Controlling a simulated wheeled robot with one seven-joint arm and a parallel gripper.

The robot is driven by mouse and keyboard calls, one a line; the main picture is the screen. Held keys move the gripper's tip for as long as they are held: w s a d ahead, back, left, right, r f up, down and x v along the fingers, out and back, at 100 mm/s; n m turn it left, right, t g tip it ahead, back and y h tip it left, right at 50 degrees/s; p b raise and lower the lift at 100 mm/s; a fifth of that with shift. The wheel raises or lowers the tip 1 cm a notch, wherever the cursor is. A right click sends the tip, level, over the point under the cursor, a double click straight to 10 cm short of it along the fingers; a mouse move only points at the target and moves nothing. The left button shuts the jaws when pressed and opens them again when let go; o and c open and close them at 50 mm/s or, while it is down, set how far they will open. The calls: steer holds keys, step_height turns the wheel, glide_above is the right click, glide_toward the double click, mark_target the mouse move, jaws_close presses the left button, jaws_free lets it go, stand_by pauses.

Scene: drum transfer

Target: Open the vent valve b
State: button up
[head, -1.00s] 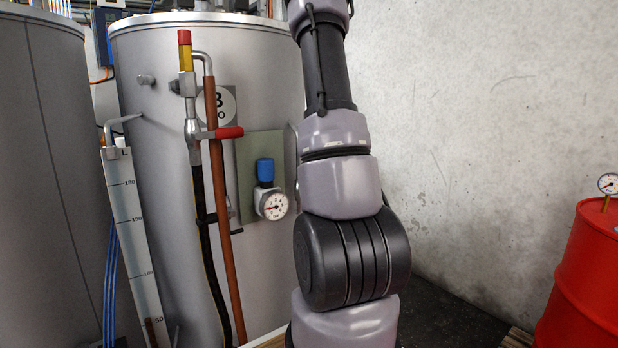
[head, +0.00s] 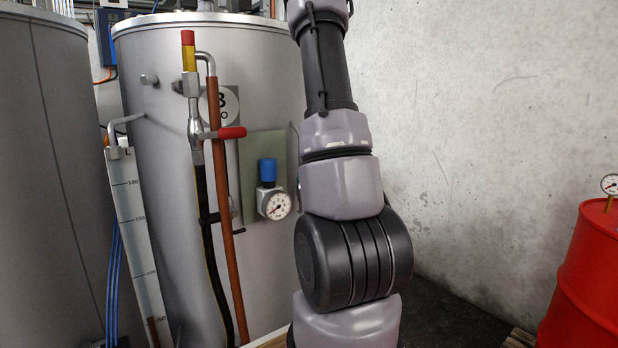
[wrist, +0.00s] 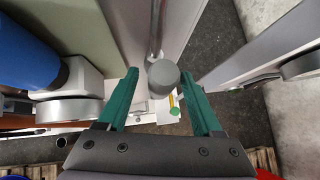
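Tank B (head: 165,110) stands left of centre in the head view. It carries a red lever handle (head: 230,132) beside a copper pipe, and a blue knob (head: 267,170) above a round gauge (head: 277,206). I cannot tell from a label which part is vent valve b. In the wrist view, a grey round knob (wrist: 163,74) on a thin metal rod shows between the fingertips. My gripper (wrist: 159,82) has two green fingers spread apart, with the knob between or just beyond them; contact is not clear. My gripper is hidden behind my arm in the head view.
In the wrist view, the blue knob (wrist: 25,50) and its grey housing are close on the left. A grey panel (wrist: 255,42) is on the right. In the head view, a red drum (head: 590,270) stands at right and a level scale (head: 135,235) at left.

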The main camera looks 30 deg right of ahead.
steer(key=shift+r, duration=0.1)
steer(key=v, duration=1)
steer(key=shift+s, duration=0.3)
steer(key=shift+r, duration=0.15)
